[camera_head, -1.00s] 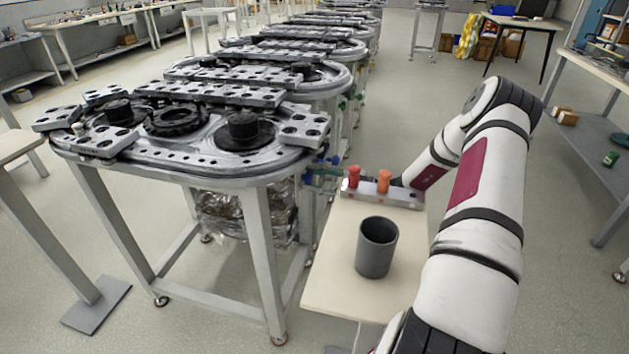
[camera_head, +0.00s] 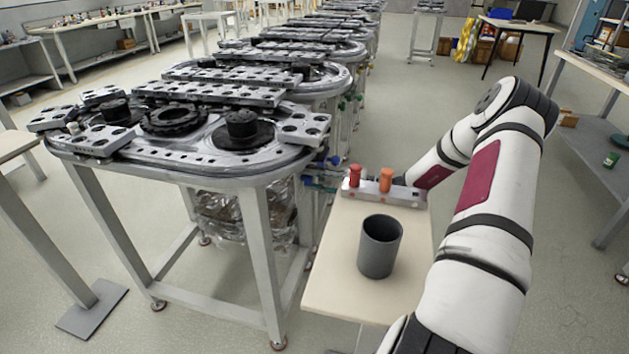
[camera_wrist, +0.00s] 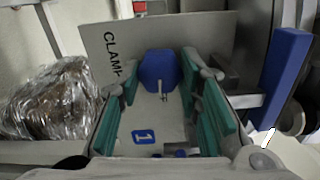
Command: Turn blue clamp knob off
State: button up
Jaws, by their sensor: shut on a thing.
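The blue clamp knob (camera_wrist: 159,70) shows in the wrist view in front of a grey plate lettered "CLAMP" (camera_wrist: 200,32); the label is partly covered. My gripper (camera_wrist: 160,84) has its green-padded fingers on both sides of the knob and is shut on it. A small metal pin stands out from the knob's lower middle. In the head view, small blue parts (camera_head: 334,160) show at the near right corner of the ring-track table; my gripper is hidden there behind the rack and my arm.
A blue bar (camera_wrist: 284,78) stands right of my gripper, and a plastic-wrapped bundle (camera_wrist: 52,98) lies left. A blue "1" label (camera_wrist: 143,136) is below the knob. The side table (camera_head: 335,265) holds a grey cup (camera_head: 380,248) and a rack (camera_head: 405,194) with red and orange pegs.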

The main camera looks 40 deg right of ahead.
jog(key=shift+n, duration=0.6)
jog(key=o, duration=1.1)
jog(key=shift+o, duration=0.2)
jog(key=v, duration=1.2)
jog(key=shift+d, duration=0.1)
